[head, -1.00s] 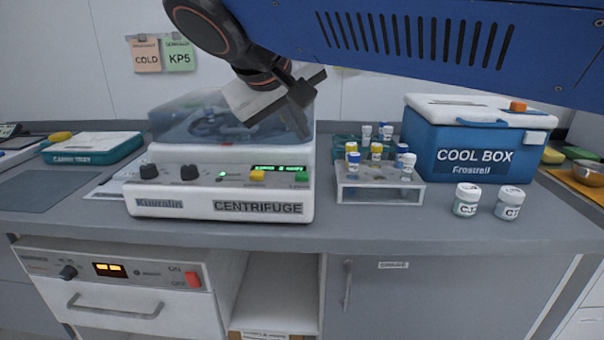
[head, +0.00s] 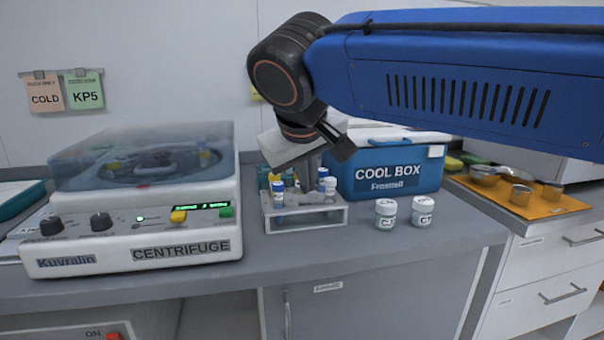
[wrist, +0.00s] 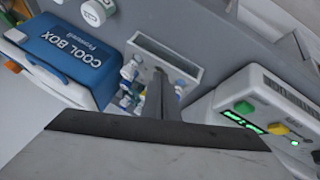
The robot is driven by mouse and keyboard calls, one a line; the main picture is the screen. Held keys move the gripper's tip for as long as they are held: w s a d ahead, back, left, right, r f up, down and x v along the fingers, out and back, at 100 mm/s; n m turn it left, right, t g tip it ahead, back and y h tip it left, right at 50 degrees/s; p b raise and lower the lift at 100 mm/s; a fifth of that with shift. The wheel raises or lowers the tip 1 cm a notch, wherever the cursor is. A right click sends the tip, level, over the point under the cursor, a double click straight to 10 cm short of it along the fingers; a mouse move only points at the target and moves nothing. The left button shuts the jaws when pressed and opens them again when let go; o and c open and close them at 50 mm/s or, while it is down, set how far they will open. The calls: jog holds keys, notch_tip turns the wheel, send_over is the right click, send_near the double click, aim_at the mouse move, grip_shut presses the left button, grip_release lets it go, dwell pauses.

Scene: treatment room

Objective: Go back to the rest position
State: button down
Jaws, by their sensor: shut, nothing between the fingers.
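My gripper (head: 308,178) is in the middle of the head view, pointing down, in front of or above the tube rack (head: 305,218); the gap between them is hard to judge. Its fingers are shut with nothing between them. In the wrist view the closed fingers (wrist: 160,85) overlap the rack (wrist: 185,68), hiding part of it. The rack holds several capped tubes, some partly hidden behind my gripper.
The centrifuge (head: 140,225), lid closed, stands left of the rack. The blue cool box (head: 400,170) is behind it to the right. Two white-capped jars (head: 386,214) (head: 422,211) stand at the right. An orange tray (head: 540,205) holds metal bowls.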

jog(key=s+d+f+m, duration=0.15)
jog(key=d+f, duration=0.25)
jog(key=d, duration=0.6)
jog(key=s+d+f+m+g, duration=0.1)
jog(key=s+d+f+m, duration=0.1)
jog(key=s+d+f, duration=0.5)
jog(key=s+d+f+m+g, duration=0.1)
jog(key=s+d+f+m, duration=0.1)
jog(key=s+d+f, duration=0.5)
jog(key=d+f, duration=0.5)
jog(key=f, duration=0.3)
jog(key=shift+s+d+f+y, duration=0.2)
jog(key=shift+d+f+y, duration=0.1)
jog(key=shift+d, duration=0.05)
dwell(1.6)
